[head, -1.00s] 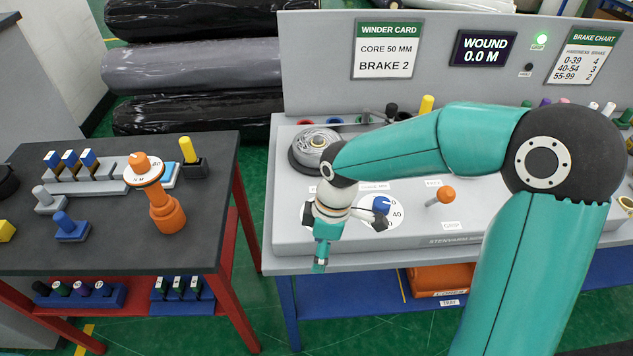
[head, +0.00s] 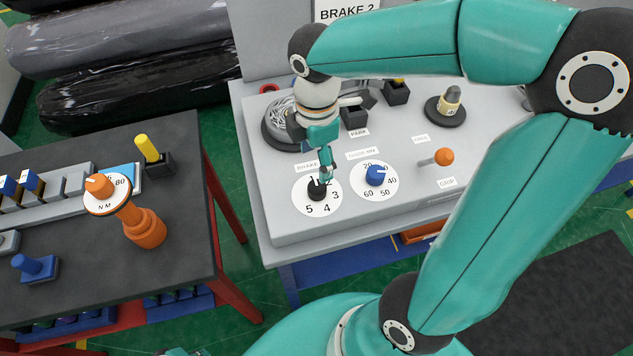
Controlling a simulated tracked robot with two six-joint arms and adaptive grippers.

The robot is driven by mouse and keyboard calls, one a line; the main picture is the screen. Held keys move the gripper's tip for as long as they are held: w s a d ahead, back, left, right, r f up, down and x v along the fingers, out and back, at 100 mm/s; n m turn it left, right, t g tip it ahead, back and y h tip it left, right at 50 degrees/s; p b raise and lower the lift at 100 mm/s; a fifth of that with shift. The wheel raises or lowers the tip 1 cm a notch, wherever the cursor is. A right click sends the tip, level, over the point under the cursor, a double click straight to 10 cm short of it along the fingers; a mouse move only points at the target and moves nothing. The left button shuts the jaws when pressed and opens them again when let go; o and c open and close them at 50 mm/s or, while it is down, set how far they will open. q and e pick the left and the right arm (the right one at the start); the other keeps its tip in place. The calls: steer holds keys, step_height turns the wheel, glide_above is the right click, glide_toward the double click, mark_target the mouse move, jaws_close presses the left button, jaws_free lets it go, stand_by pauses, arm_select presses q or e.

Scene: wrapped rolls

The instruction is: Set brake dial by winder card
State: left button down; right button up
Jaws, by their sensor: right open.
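The winder card (head: 346,12) is cut off at the top of the head view, with "BRAKE 2" readable. The brake dial (head: 316,196) is a white disc with black numbers and a dark knob, on the grey console. My right gripper (head: 325,172) is open, pointing down just above the knob, its fingers at or very near it. The fingers cover part of the dial's upper numbers, so the setting is hard to read.
A second dial with a blue knob (head: 376,176) sits just right of the brake dial. An orange-tipped lever (head: 442,157) stands further right. An orange torque tool (head: 140,222) stands on the dark table at left.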

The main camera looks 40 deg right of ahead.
mark_target(317, 187)
step_height(317, 187, down, 10)
steer(key=shift+f, duration=0.2)
steer(key=shift+s, duration=0.1)
